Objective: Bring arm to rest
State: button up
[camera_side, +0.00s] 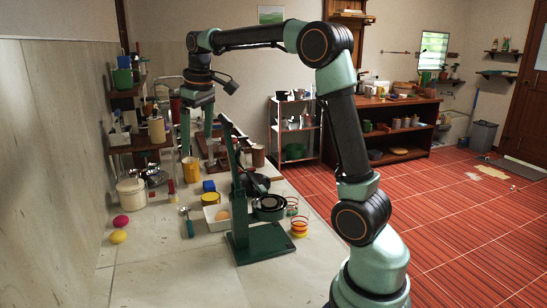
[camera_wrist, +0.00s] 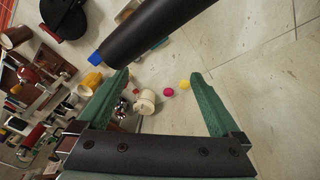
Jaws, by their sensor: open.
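My gripper (camera_side: 197,146) hangs from my raised arm with its fingers pointing down, above the counter at the left in the side view. Its two green fingers are spread wide apart in the wrist view (camera_wrist: 158,76), with nothing held between them. The fingertips look to be well above the counter in the wrist view. In that view a cream pot (camera_wrist: 145,101), a pink ball (camera_wrist: 169,92) and a yellow ball (camera_wrist: 185,84) show small and far off between the fingers.
A dark green stand (camera_side: 262,243) rises near the counter's front. The counter's front left is mostly clear.

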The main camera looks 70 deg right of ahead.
jog(key=s+a+f+t, duration=0.1)
jog(key=s+a+f, duration=0.1)
jog(key=s+a, duration=0.5)
jog(key=s+a+f+t, duration=0.2)
jog(key=s+a+f, duration=0.1)
jog(key=s+a, duration=0.4)
jog(key=shift+s+f+t+y, duration=0.25)
jog(key=shift+s+t+y, duration=0.05)
jog(key=shift+s, duration=0.85)
jog(key=shift+a, duration=0.1)
